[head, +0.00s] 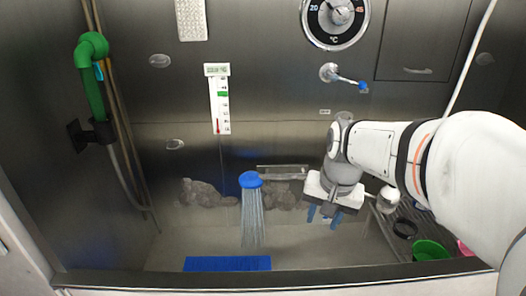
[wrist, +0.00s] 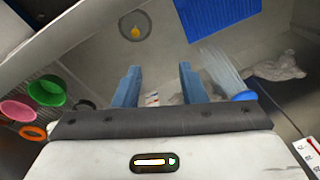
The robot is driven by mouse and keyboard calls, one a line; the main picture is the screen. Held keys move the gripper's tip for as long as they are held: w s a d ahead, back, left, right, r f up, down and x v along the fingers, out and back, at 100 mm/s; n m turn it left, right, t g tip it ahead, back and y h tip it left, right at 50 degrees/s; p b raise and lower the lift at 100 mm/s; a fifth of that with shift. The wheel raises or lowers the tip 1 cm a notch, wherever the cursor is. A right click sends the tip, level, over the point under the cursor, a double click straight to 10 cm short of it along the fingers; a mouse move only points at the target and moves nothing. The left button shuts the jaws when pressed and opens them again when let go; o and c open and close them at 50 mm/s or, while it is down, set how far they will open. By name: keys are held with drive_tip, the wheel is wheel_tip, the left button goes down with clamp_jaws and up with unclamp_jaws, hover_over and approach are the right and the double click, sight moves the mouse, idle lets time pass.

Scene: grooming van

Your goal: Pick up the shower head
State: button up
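The shower head (head: 250,180) is round and blue, near the tub's back wall left of my gripper. Pale streaks like running water fall from it toward the tub floor. In the wrist view the blue head (wrist: 245,96) lies right of the fingers, partly hidden behind my gripper's body, with the streaks running up and left. My gripper (head: 323,216) points down over the tub, to the right of the shower head and apart from it. In the wrist view my gripper (wrist: 158,84) has its two blue fingers spread, with nothing held between them.
A blue mat (head: 228,264) lies at the tub's front left. Grey clumps (head: 205,193) line the back. A green nozzle (head: 93,75) hangs on the left wall with a hose. A green cup (head: 430,250) stands at right. The tub floor's middle is clear.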

drive_tip(key=shift+o, duration=1.2)
drive_tip(key=w+r+m+p, duration=0.1)
drive_tip(key=w+r+m, duration=0.1)
drive_tip(key=w, duration=0.6)
drive_tip(key=shift+a+r+m+y, duration=0.15)
drive_tip(key=shift+a+m+y, duration=0.1)
drive_tip(key=shift+m+y, duration=0.05)
drive_tip(key=m+g+y+p, duration=0.25)
drive_tip(key=m+p, duration=0.45)
drive_tip(key=m, duration=0.4)
approach(283, 174)
drive_tip(key=shift+s+f+t+y, duration=0.25)
drive_tip(key=shift+s+f+t, duration=0.1)
drive_tip(key=shift+s+f, duration=0.2)
drive_tip(key=shift+w+a+f, duration=0.1)
drive_tip(key=shift+w+f, duration=0.3)
drive_tip(key=shift+f, duration=0.2)
drive_tip(key=p+x, duration=0.2)
drive_tip(key=x, duration=0.5)
drive_tip(key=shift+s+a+f, duration=0.15)
drive_tip(key=shift+a+f, duration=0.05)
drive_tip(key=shift+f, duration=0.1)
drive_tip(key=shift+c, duration=0.2)
drive_tip(key=shift+r, duration=0.1)
clamp_jaws()
